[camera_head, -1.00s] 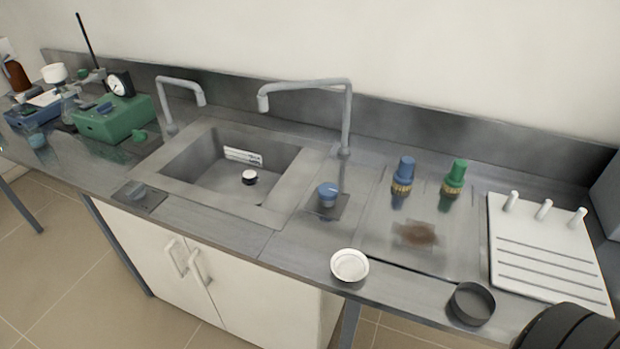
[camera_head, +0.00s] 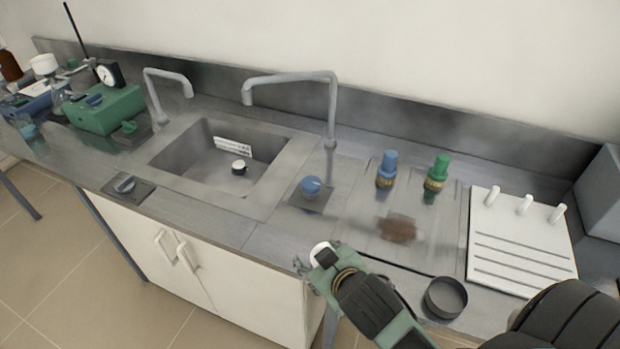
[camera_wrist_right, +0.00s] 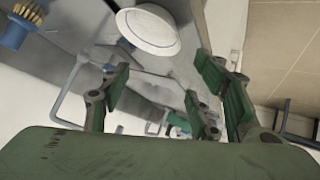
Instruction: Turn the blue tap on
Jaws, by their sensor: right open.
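A round blue knob (camera_head: 312,187) sits on a square plate on the counter, right of the sink and in front of the tall grey faucet (camera_head: 331,110). A blue fitting with a brass collar (camera_head: 387,168) stands farther right; it also shows in the right wrist view (camera_wrist_right: 17,32). My right gripper (camera_head: 312,264), green and black, is at the counter's front edge, in front of the blue knob and apart from it. In the right wrist view its fingers (camera_wrist_right: 163,98) are spread, with nothing held between them. My left gripper is not in view.
A green fitting (camera_head: 437,172), a dark ring-shaped dish (camera_head: 446,297) and a white pegged board (camera_head: 520,245) are to the right. The sink (camera_head: 222,165) is left.

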